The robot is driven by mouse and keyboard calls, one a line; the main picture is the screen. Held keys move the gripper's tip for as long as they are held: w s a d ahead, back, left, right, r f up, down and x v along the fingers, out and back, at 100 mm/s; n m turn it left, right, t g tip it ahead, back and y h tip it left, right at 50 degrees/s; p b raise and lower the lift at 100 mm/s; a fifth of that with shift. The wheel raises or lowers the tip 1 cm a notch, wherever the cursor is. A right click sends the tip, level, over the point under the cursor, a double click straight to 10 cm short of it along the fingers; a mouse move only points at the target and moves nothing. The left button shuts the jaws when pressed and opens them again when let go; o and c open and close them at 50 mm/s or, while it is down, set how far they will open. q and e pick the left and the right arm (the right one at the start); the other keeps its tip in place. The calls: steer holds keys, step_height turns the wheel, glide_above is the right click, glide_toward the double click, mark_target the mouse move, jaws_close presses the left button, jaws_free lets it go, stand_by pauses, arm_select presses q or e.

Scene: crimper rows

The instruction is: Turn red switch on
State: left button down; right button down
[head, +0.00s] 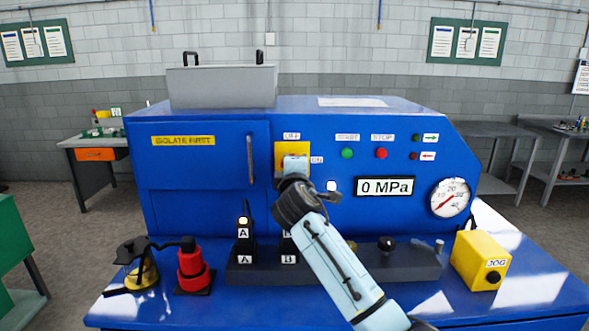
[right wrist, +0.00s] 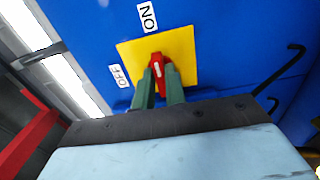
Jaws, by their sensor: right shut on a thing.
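The red switch (right wrist: 157,66) is a knob with a white line, on a yellow plate (right wrist: 185,62) on the blue machine. In the right wrist view its narrow end points roughly toward the ON label (right wrist: 147,18); the OFF label (right wrist: 118,76) is to the left. My right gripper (right wrist: 160,74) is shut on the switch, with a green finger on each side. My left gripper is not in view.
A green START button (head: 347,153), a red STOP button (head: 381,153) and a 0 MPa display (head: 385,187) are right of the switch. A door handle (head: 250,159) is to its left. A black block (head: 400,264), red part (head: 193,268) and yellow JOG box (head: 482,259) stand below.

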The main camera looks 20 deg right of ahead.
steer(key=c, duration=1.4)
jaws_free()
steer(key=shift+c, duration=0.2)
steer(key=shift+s, duration=0.1)
steer(key=b+v, duration=0.1)
steer(key=v, duration=1.2)
steer(key=shift+s, duration=0.1)
